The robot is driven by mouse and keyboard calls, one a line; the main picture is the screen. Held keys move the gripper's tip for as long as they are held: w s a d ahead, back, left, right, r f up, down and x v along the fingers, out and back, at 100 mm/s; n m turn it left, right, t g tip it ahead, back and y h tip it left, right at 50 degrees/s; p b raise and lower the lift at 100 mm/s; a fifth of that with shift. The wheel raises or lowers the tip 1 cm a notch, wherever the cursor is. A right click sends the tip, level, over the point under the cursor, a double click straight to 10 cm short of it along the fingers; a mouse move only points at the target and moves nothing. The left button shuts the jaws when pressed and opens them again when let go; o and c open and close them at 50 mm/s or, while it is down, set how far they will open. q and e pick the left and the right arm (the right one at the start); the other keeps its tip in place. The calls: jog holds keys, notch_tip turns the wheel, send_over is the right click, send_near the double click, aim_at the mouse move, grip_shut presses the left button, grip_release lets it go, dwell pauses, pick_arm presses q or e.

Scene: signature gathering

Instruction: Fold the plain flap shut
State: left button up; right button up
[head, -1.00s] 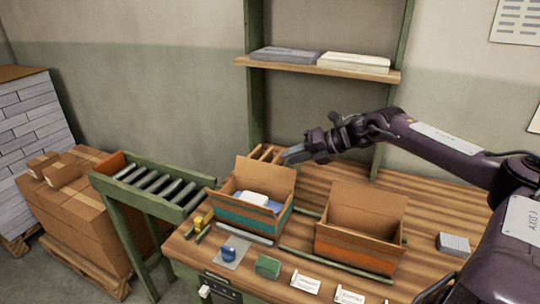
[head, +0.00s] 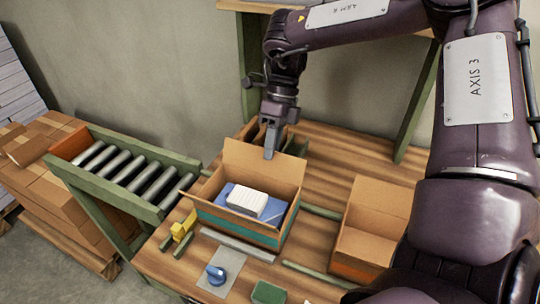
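A brown carton with a teal stripe (head: 236,226) stands open on the wooden table. Its plain back flap (head: 250,163) is up, leaning slightly back. Inside the carton lie a white block (head: 247,200) and something blue (head: 273,211). My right gripper (head: 270,153) points down at the top edge of that flap. Its fingers look closed together and hold nothing visible. The fingertip overlaps the flap's edge in the picture; I cannot tell whether it touches. A second carton, with an orange stripe (head: 352,269), stands open to the right, its back flap (head: 383,209) up. My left gripper is out of view.
A roller conveyor (head: 128,175) stands left of the table. Yellow blocks (head: 184,226), a plate with a blue knob (head: 216,274) and a green box (head: 268,293) lie near the front. My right arm covers the table's right side.

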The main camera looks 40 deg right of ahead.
aim_at(262, 161)
jog(key=shift+w+x, duration=0.25)
jog(key=shift+x, duration=0.95)
jog(key=shift+f, duration=0.45)
jog(key=shift+s+a+f, duration=0.1)
jog(key=shift+s+f, duration=0.05)
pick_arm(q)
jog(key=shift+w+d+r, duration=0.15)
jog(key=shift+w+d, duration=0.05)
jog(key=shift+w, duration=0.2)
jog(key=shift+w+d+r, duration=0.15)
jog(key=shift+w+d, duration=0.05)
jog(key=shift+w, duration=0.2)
pick_arm(e)
jog(key=shift+c, duration=0.2)
jog(key=c, duration=0.5)
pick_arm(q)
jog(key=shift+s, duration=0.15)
pick_arm(e)
grip_shut()
